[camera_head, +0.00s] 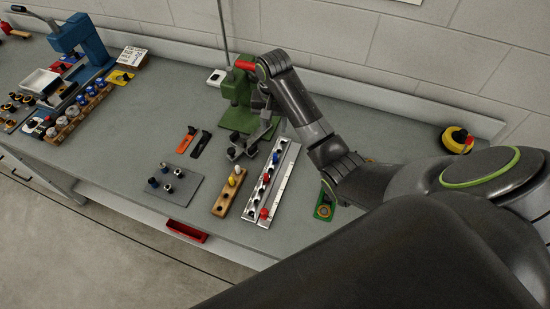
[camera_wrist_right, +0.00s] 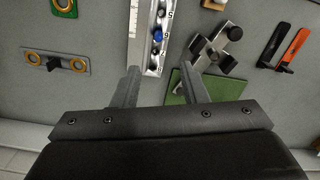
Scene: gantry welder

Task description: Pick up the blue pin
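A blue pin (camera_head: 275,157) stands in a row of holes on the silver numbered rail (camera_head: 284,177). It also shows in the right wrist view (camera_wrist_right: 155,34), near the top centre, beyond my fingertips. My right gripper (camera_wrist_right: 160,72) is open and empty, with its two fingers apart near the rail's back end. In the head view the right gripper (camera_head: 272,122) is partly hidden against the green press. The blue pin is apart from both fingers. My left gripper is not in view.
The green press (camera_head: 238,95) and a grey cross-shaped piece (camera_wrist_right: 212,48) are close beside my right gripper. A wooden block (camera_head: 228,193) with pins and a grey plate (camera_head: 172,188) stand left of the rail. Orange (camera_head: 186,140) and black tools lie behind the plate.

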